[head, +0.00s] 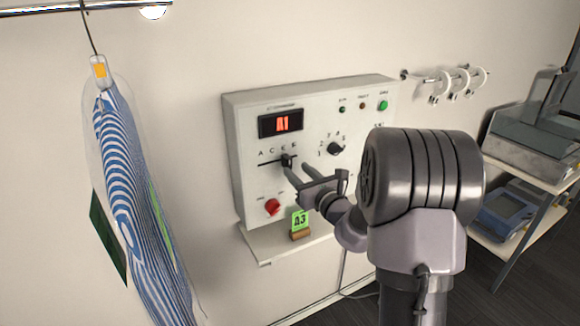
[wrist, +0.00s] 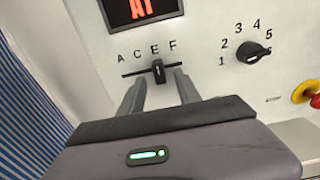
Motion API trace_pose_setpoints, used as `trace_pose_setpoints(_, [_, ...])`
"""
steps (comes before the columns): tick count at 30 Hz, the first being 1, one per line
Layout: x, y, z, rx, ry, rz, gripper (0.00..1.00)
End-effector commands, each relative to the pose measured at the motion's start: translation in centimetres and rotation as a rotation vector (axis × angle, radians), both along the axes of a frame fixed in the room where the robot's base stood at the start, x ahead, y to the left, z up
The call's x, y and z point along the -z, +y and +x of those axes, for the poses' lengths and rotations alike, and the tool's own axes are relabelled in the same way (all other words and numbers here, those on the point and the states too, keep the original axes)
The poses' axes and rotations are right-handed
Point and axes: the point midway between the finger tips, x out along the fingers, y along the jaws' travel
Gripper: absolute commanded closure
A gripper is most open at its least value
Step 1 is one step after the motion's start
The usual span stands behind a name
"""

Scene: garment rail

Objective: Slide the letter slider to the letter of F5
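The letter slider (head: 287,160) is a small dark knob on a horizontal slot in the white control panel (head: 246,190). In the wrist view the slider (wrist: 158,71) stands below the letter E, left of F, in the row A, C, E, F. My gripper (head: 299,170) is open in front of the panel. In the wrist view my gripper (wrist: 160,78) has one finger on each side of the slider, with gaps visible. Whether the fingertips reach the knob's depth is unclear. The red display (head: 282,124) reads A1.
A red knob (head: 272,207) and a green tag (head: 300,220) reading A3 are below the slider. A striped garment (head: 130,190) hangs at left. A shelf with devices (head: 510,215) stands at right.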

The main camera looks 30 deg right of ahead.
Motion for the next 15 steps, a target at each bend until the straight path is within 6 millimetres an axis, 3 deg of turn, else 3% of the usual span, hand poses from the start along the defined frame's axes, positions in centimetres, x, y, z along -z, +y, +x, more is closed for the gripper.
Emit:
trace_pose_setpoints(3, [0.1,0.2,2.3,-0.002,0.000,-0.001,0.60])
trace_pose_setpoints(6, [0.0,0.2,3.4,-0.002,0.001,0.000,0.60])
trace_pose_setpoints(15, [0.0,0.2,4.0,-0.001,0.000,0.000,0.60])
